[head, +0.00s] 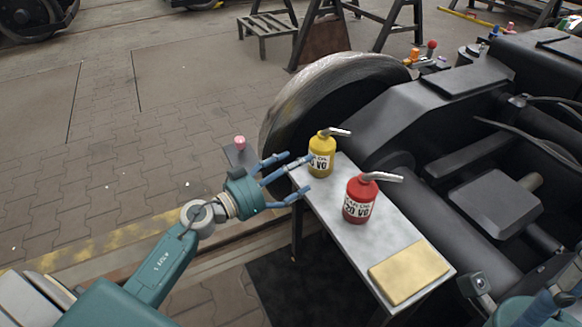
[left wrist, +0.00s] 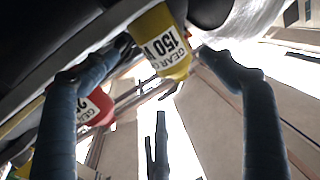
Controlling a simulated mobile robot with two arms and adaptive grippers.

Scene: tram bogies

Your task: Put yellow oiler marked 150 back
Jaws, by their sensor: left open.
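The yellow oiler (head: 321,158) with a silver spout stands upright at the far end of a grey bench (head: 390,232). Its label reads 150 in the left wrist view (left wrist: 165,48). My left gripper (head: 297,172) is open, just left of the yellow oiler, its fingers pointing at it. In the left wrist view the oiler shows between the finger ends; I cannot tell whether they touch it. A red oiler (head: 358,205) marked 20 stands nearer on the bench. My right gripper (head: 560,298) shows partly at the lower right corner; its jaws are unclear.
A flat yellow pad (head: 409,272) lies on the near end of the bench. A large wheel (head: 300,95) and a dark bogie frame (head: 440,110) stand behind and right of the bench. A small pink-topped object (head: 239,143) is left of the bench. Paved floor (head: 180,120) is open at left.

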